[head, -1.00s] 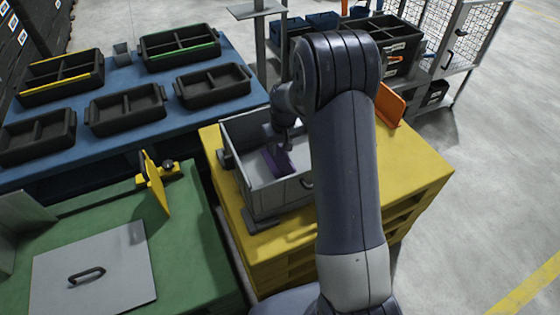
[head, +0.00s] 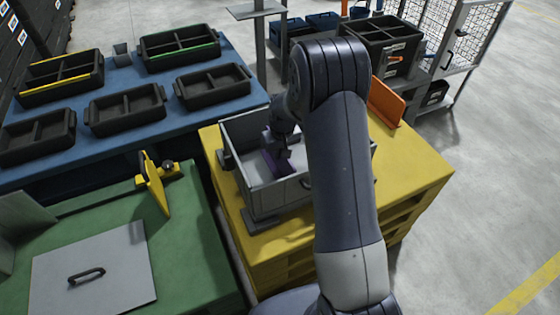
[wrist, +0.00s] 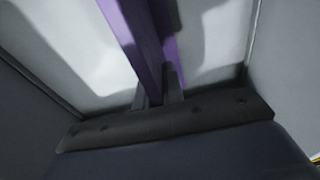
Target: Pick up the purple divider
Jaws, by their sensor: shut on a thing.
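The purple divider (head: 270,164) is inside the grey bin (head: 262,198) on the yellow stand. In the head view most of it is hidden behind my gripper and the bin's front wall. In the wrist view the purple divider (wrist: 134,38) runs up from between the fingers of my gripper (wrist: 160,82). My gripper is shut on the divider, down inside the bin. The bin's pale floor shows around the divider in the wrist view. I cannot tell whether the divider touches the floor.
Bin walls stand close on both sides of my gripper. An orange panel (head: 387,101) stands on the yellow stand (head: 420,172) to the right. A yellow plate (head: 154,184) stands on the green table at left. Several black trays sit on the blue table (head: 232,115) behind.

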